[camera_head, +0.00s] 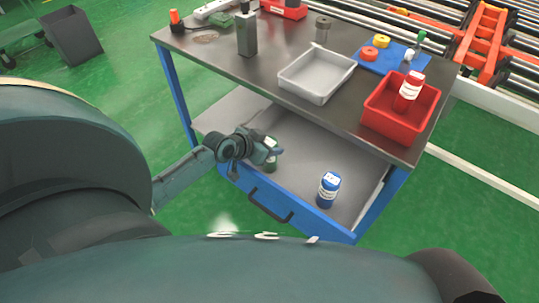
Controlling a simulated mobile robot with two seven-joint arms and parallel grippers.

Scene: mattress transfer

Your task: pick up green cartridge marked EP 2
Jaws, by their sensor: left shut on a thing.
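The green cartridge (271,164) is at the lower level of the blue cart, in the open drawer area. My left gripper (272,152) reaches in from the left and is shut on the cartridge near its pale top. The gripper covers part of the cartridge, and its marking cannot be read. Whether its base touches the drawer surface is hard to tell. My right gripper does not show.
A blue cartridge with a white label (328,190) stands to the right in the drawer (250,120). The cart's top (232,62) above holds a grey tray (317,75), a red bin (380,118) with a red cartridge (409,92), and several small items.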

